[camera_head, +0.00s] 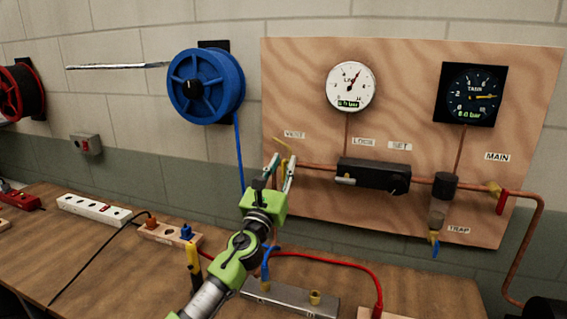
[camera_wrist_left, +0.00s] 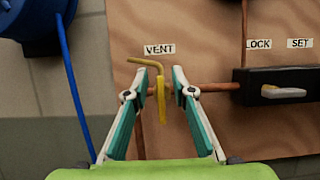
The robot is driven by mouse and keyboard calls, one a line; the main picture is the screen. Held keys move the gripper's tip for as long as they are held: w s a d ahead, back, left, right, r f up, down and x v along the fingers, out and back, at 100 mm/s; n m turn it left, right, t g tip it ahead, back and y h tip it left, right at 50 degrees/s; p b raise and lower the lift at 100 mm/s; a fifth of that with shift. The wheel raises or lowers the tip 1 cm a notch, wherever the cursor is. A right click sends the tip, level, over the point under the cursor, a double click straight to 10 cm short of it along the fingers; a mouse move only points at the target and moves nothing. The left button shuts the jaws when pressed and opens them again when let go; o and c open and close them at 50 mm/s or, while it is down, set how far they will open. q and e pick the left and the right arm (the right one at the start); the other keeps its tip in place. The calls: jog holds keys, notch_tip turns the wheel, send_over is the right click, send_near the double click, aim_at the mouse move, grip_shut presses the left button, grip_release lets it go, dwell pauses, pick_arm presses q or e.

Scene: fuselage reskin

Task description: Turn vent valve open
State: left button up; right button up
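The vent valve shows in the left wrist view as a yellow lever (camera_wrist_left: 161,98) hanging down below a bent yellow spout, under the VENT label (camera_wrist_left: 159,49). In the head view its yellow part (camera_head: 281,143) shows at the board's left edge, partly hidden by my gripper. My left gripper (camera_head: 281,168) is in front of it. In the left wrist view the two fingertips (camera_wrist_left: 160,88) stand either side of the lever, with a gap visible on the right; contact on the left is unclear. My right gripper is in neither view.
The wooden board (camera_head: 400,218) carries a black lock/set unit (camera_head: 373,177), two gauges, copper pipe and a red-handled main valve (camera_head: 502,201). A blue hose reel (camera_head: 205,85) hangs left. The bench below holds hoses, a metal manifold (camera_head: 290,299) and power strips (camera_head: 94,209).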

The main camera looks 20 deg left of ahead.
pick_arm(q)
jog(key=shift+w+r, duration=0.15)
jog(key=shift+w, duration=0.25)
jog(key=shift+c, duration=0.5)
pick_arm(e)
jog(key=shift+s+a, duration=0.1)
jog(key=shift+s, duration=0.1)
pick_arm(q)
grip_shut()
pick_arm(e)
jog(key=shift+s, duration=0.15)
pick_arm(q)
jog(key=shift+n, duration=0.3)
jog(key=shift+a+f+n+g+y+p, duration=0.4)
jog(key=shift+n+g+y+p, duration=0.5)
jog(key=shift+n, duration=2.75)
jog(key=shift+a+f+n+g+y+p, duration=0.4)
jog(key=shift+n+g+y, duration=0.85)
jog(key=shift+n, duration=2.35)
jog(key=shift+a+f+n+g+y+p, duration=0.55)
jog(key=shift+n+y, duration=0.9)
jog(key=shift+n, duration=2.2)
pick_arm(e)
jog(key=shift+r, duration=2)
pick_arm(q)
jog(key=shift+d, duration=0.15)
